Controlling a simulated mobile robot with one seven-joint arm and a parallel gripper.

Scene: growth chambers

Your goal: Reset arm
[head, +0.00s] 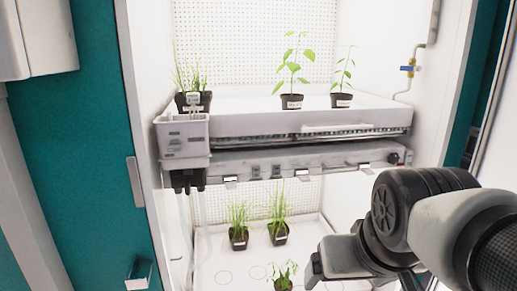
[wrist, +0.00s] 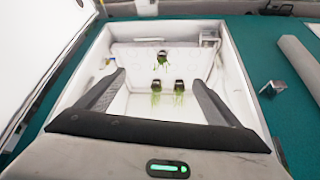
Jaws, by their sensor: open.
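My arm (head: 425,215) reaches in from the right in the head view, in front of the open growth chamber's lower right part. My gripper (wrist: 158,78) shows in the wrist view with its two dark fingers wide apart and nothing between them. Past the fingers, the wrist view looks into the white chamber (wrist: 125,53), where small potted plants stand clear of the fingers. In the head view the fingertips cannot be made out.
The chamber's upper shelf (head: 240,122) holds potted plants, including a tall leafy one (head: 292,101). Several pots stand on the lower floor, such as a grassy one (head: 238,238). A grey box (head: 183,137) hangs at the shelf's left front. A teal panel (head: 75,150) flanks the opening.

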